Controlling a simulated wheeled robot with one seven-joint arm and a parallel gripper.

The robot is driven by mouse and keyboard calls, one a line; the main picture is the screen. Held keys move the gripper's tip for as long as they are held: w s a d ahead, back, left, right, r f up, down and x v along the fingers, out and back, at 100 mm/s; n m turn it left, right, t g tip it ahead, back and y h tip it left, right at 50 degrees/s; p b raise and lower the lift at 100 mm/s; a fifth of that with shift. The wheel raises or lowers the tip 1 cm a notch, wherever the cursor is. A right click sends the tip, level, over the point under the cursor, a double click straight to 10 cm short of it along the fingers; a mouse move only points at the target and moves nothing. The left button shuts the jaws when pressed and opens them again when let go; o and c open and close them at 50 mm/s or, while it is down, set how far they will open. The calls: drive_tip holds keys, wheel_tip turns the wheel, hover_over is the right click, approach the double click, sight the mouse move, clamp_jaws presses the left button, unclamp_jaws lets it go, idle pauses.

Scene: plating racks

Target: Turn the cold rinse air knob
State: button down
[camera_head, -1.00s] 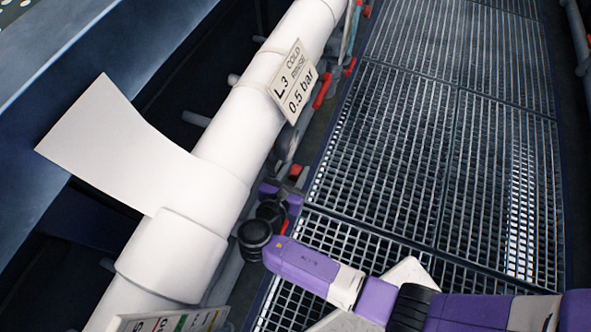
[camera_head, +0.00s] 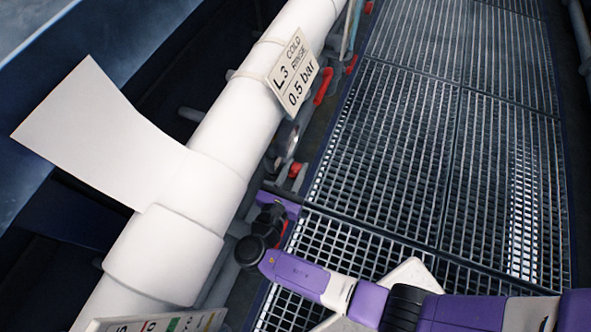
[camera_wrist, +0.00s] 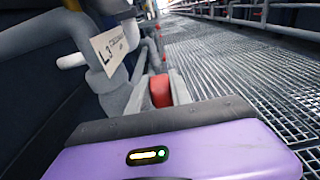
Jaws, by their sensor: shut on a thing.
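A red knob (camera_head: 296,169) sits low beside the white pipe, below a round gauge (camera_head: 287,138). I take it for the cold rinse air knob. A tag (camera_head: 292,75) on the pipe above reads "L3 COLD RINSE 0.5 bar"; it also shows in the wrist view (camera_wrist: 110,47). My gripper (camera_head: 294,177) reaches up to the knob from below. In the wrist view my gripper (camera_wrist: 159,92) has its two grey fingers on either side of the red knob (camera_wrist: 160,90), shut on it. The knob's pointer or marks cannot be seen.
The thick white pipe (camera_head: 217,150) with a broad white branch runs along the left of my arm. Other red handles (camera_head: 323,86) stand farther along it. Metal grating (camera_head: 400,150) covers the open walkway to the right. A coloured sign (camera_head: 165,322) is at the bottom.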

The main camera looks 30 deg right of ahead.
drive_tip(key=shift+a+f+t+h+b, duration=0.1)
drive_tip(key=shift+f+t+h+b, duration=0.15)
drive_tip(key=shift+t+h+b, duration=0.55)
drive_tip(key=shift+s+r+h+b, duration=0.1)
drive_tip(key=shift+h+b, duration=0.2)
drive_tip(key=shift+b, duration=0.35)
drive_tip(key=c, duration=1.4)
unclamp_jaws()
drive_tip(key=shift+r, duration=0.1)
drive_tip(key=shift+c, duration=0.2)
